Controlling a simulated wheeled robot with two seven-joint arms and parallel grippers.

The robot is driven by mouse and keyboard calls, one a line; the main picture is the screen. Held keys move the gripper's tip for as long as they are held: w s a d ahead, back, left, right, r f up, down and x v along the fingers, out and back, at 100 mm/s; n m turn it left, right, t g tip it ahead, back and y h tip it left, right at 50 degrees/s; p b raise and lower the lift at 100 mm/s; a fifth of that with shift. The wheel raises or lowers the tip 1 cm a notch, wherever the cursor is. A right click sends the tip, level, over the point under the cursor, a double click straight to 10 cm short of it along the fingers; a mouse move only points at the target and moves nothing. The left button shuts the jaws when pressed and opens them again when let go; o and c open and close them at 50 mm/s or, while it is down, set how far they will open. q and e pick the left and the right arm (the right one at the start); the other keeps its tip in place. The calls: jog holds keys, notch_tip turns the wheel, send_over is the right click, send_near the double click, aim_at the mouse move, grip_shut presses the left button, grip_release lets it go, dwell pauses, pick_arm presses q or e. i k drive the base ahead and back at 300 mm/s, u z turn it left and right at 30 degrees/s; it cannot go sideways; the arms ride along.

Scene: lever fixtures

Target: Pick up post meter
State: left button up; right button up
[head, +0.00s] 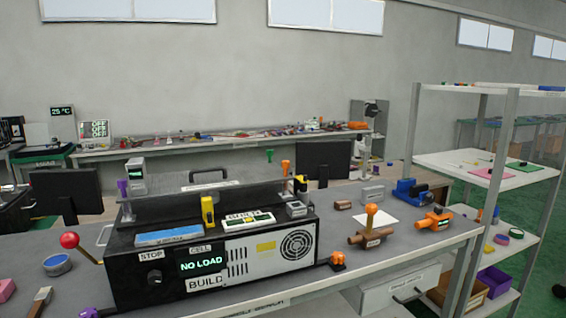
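I cannot read a label that says post meter. A small pale box with a dark display (136,168) stands upright at the back left of the black machine and may be the meter. Neither of my grippers shows in the head view, and nothing is seen touching either device.
A red-ball lever (69,240) rises left of the machine. Orange-handled fixtures (371,214) stand on the bench to its right. Dark monitors (325,162) stand behind. A shelf rack (486,178) stands at the right. Some bench between the right-hand fixtures is clear.

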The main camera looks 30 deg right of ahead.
aim_at(136, 169)
jog(key=u, duration=2.25)
jog(key=i, duration=1.75)
jog(key=z, duration=2.8)
